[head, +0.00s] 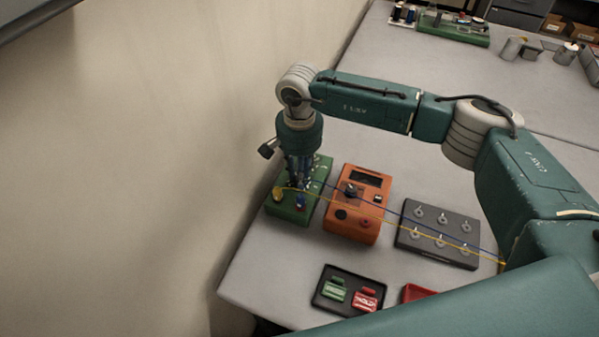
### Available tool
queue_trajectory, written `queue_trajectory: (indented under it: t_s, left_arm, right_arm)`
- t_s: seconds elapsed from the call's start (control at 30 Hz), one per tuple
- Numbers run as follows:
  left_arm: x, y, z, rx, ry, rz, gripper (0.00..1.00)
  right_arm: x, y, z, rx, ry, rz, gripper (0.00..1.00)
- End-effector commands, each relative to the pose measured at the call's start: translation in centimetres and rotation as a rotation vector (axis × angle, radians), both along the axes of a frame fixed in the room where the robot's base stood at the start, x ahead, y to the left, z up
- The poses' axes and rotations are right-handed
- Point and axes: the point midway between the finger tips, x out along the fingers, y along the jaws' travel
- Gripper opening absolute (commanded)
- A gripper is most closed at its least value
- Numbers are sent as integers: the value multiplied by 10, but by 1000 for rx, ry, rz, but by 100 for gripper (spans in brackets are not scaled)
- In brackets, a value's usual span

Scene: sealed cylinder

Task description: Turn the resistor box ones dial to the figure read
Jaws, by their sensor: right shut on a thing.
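A green box (318,195), which looks like the resistor box, sits near the left edge of the bench. It has a yellow terminal (278,194) and a blue terminal (300,201) at its front. My right gripper (299,184) points straight down onto its top and is shut on what appears to be a dial. The fingers hide that dial, so its figure and which dial it is cannot be told. An orange meter (352,222) with a dark display and a black knob stands just right of the green box. The display is too small to read. My left gripper is not in view.
Yellow and blue wires cross above the orange meter and a dark grey panel (437,253) with several posts. A black tray (329,304) holds green and red tags. A red item (418,292) is partly hidden by my arm. A wall borders the left.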

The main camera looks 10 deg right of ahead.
Motion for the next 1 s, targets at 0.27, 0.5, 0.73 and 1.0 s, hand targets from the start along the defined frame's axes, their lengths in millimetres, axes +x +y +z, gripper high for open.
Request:
queue_trajectory:
  t_s: [0.27,0.5,0.73,1.0]
  left_arm:
    - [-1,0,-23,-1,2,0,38]
    - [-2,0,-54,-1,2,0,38]
    - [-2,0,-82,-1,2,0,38]
    - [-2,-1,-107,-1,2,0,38]
  right_arm:
    - [2,0,-3,1,-6,-114,0]
    - [2,-1,-4,0,-9,-316,0]
    - [3,-1,-4,2,-9,-536,0]
    - [2,-1,-2,2,-8,-772,0]
